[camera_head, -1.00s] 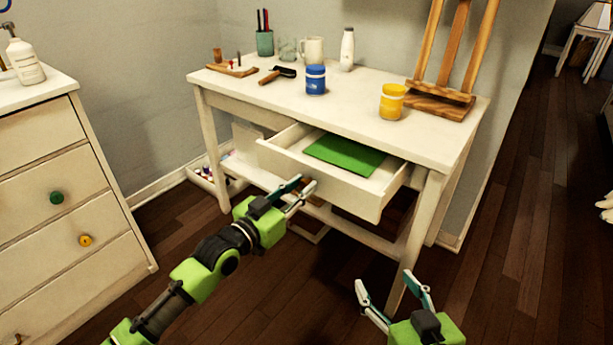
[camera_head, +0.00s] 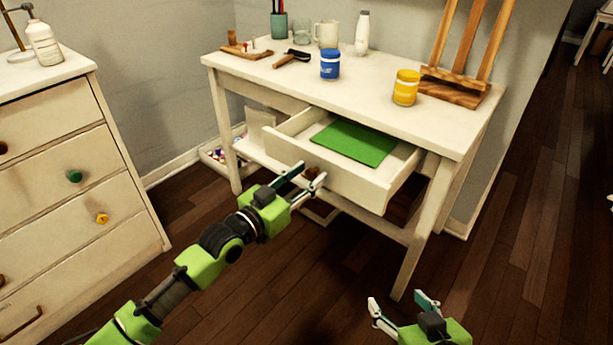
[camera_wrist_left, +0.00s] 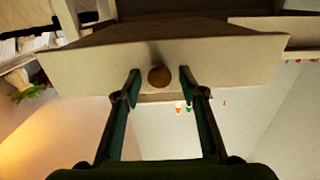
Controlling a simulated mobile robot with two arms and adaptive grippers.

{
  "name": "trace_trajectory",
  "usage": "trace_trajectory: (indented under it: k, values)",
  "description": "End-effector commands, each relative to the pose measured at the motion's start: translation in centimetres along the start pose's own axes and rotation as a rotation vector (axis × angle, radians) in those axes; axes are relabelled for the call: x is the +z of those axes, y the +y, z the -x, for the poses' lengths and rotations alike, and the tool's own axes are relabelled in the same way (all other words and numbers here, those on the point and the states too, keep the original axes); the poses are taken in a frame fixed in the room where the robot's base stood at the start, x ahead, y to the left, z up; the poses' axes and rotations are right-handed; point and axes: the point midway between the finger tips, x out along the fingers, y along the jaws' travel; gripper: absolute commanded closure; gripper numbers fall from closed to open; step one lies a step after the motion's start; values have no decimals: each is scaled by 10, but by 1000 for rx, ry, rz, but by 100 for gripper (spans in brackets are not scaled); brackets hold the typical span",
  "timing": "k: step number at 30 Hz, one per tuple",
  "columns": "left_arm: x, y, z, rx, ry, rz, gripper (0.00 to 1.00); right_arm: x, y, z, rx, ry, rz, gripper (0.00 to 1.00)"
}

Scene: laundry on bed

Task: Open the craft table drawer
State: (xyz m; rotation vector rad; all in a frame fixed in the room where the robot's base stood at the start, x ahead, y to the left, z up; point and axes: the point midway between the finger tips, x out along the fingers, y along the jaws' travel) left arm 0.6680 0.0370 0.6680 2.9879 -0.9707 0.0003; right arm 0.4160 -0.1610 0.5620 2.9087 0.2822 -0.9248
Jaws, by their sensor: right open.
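The white craft table (camera_head: 440,132) stands against the wall. Its drawer (camera_head: 335,178) is pulled out, with a green sheet (camera_head: 355,142) lying inside. A round brown knob (camera_wrist_left: 159,76) is on the drawer front; in the head view my left gripper partly hides it. My left gripper (camera_head: 312,172) is at the drawer front, open. In the left wrist view its fingers stand on either side of the knob, with gaps showing, not closed on it. My right gripper (camera_head: 396,298) is open and empty, low in front of the table's right leg.
On the tabletop stand a blue jar (camera_head: 330,64), a yellow jar (camera_head: 406,87), a white bottle (camera_head: 362,34) and a wooden easel (camera_head: 455,88). A white dresser (camera_head: 75,175) is at the left.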

Motion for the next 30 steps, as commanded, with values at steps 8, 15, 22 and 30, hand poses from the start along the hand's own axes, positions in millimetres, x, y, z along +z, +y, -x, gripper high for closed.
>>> trace_trajectory:
  k: [8, 15, 22, 30]
  values:
    - [1, 0, 3, 0, -1, 0, 62, 0, -1, 0, -2, 2, 0, 39]
    - [2, 0, 41, 0, -4, -1, 62, 0, -1, 0, -1, 1, 0, 39]
    - [2, 0, 89, 0, -4, 0, 62, 0, 0, 0, -1, 1, 0, 39]
    - [0, 0, 118, 0, -1, 0, 62, 0, 0, 0, -1, 1, 0, 39]
